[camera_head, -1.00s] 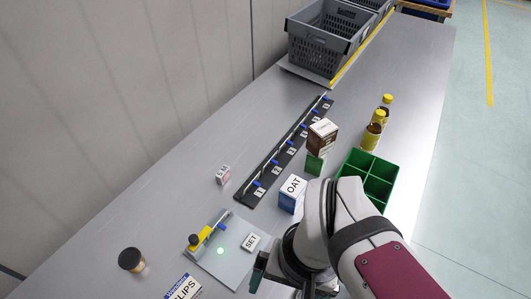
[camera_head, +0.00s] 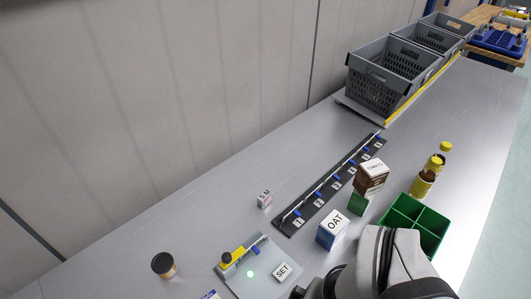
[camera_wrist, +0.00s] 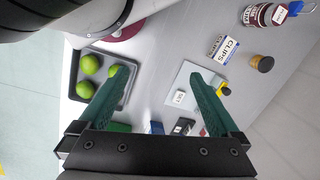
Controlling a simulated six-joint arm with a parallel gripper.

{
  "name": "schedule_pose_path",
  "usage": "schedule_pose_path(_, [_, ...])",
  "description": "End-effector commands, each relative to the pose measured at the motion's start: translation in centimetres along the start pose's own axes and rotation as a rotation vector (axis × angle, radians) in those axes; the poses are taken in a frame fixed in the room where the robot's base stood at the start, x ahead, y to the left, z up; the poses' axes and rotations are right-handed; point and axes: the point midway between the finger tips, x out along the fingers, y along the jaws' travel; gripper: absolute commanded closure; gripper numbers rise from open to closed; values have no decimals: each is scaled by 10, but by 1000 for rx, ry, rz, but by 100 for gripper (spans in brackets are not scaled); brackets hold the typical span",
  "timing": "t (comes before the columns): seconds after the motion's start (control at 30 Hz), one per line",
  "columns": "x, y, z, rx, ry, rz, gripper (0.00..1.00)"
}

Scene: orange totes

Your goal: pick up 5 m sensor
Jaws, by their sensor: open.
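The small box marked 5 M (camera_head: 264,199), white with a pinkish lower part, stands on the grey table left of the numbered black rail (camera_head: 330,187). I cannot pick it out surely in the wrist view. My gripper (camera_wrist: 160,75) is open in the wrist view, its two green fingers wide apart with nothing held between them. In the head view my arm fills the lower right and the fingers are out of sight. The 5 M box is well apart from the arm, up and to its left.
A plate (camera_head: 245,281) carries a yellow-and-black device (camera_head: 231,258) and a SET block (camera_head: 283,271). Near my arm stand an OAT box (camera_head: 332,230), a green divided bin (camera_head: 432,216) and stacked boxes (camera_head: 371,178). A dark-lidded jar (camera_head: 163,265) is left. Table around the 5 M box is mostly clear.

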Motion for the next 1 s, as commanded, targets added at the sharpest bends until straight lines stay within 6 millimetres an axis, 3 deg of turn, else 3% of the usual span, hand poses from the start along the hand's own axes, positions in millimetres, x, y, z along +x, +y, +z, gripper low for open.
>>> schedule_pose_path(0.2, [0,0,0,0,0,0,2])
schedule_pose_path(0.4, [0,0,0,0,0,0,38])
schedule_pose_path(0.73, [0,1,-5,-58,-9,41,38])
schedule_pose_path(0.87, [0,4,-49,-449,-59,306,38])
schedule_pose_path(0.97, [8,-19,-110,-932,-119,617,38])
schedule_pose_path(1.0, [16,-38,-135,-1134,-146,748,38])
